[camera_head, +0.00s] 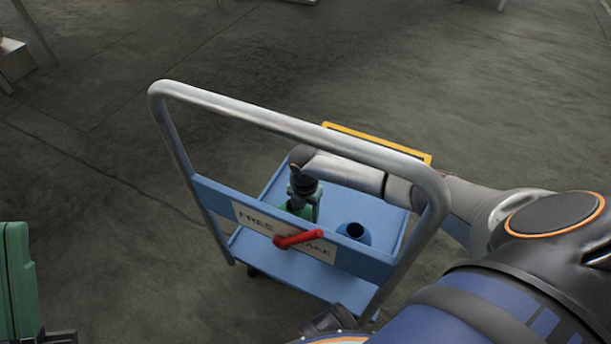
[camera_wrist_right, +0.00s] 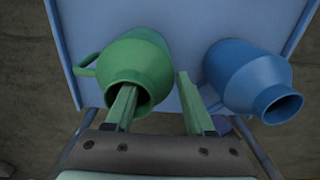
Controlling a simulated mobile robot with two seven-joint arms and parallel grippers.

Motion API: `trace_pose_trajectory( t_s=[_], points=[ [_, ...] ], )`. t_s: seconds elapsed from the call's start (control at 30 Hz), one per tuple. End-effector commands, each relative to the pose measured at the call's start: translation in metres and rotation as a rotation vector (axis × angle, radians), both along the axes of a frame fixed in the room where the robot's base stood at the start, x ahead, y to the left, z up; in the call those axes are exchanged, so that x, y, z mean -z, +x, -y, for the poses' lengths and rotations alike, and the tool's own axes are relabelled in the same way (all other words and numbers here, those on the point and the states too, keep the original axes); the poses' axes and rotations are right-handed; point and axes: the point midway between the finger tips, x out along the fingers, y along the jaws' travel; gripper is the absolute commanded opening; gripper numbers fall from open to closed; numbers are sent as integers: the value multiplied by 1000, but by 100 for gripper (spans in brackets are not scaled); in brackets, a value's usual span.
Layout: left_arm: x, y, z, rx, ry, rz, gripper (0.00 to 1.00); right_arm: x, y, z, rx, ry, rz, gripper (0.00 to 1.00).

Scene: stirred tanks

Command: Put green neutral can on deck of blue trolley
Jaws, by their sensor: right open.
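The green can (camera_wrist_right: 140,62) is on the deck of the blue trolley (camera_wrist_right: 190,20), with its mouth toward the wrist camera and its handle at the left. In the head view the can (camera_head: 294,209) is mostly hidden by my right gripper (camera_head: 303,202). My right gripper (camera_wrist_right: 156,88) is open at the can. One finger overlaps the can's mouth and appears to reach into it; the other is outside, right of the can, with a gap to its wall. My left gripper is not in view.
A blue can (camera_head: 354,232) stands on the deck right of the green can. The trolley's grey push handle (camera_head: 290,125) arches in front of my right arm, with a sign panel and red lever (camera_head: 298,239). A green object (camera_head: 18,285) is at the left edge. Floor left of the trolley is clear.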

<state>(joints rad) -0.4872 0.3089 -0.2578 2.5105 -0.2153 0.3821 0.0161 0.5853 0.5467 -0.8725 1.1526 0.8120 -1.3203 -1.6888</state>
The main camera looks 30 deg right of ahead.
Motion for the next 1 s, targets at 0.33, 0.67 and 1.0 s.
trace_pose_trajectory(
  t_s=[0.33, 0.67, 1.0],
  points=[
    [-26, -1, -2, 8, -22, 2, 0, -42, 1, 0, -1, -1, 3, 54],
    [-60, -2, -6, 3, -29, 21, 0, -107, 2, -1, 0, 0, 1, 54],
    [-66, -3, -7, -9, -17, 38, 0, -123, 2, -1, 0, 1, -1, 54]
  ],
)
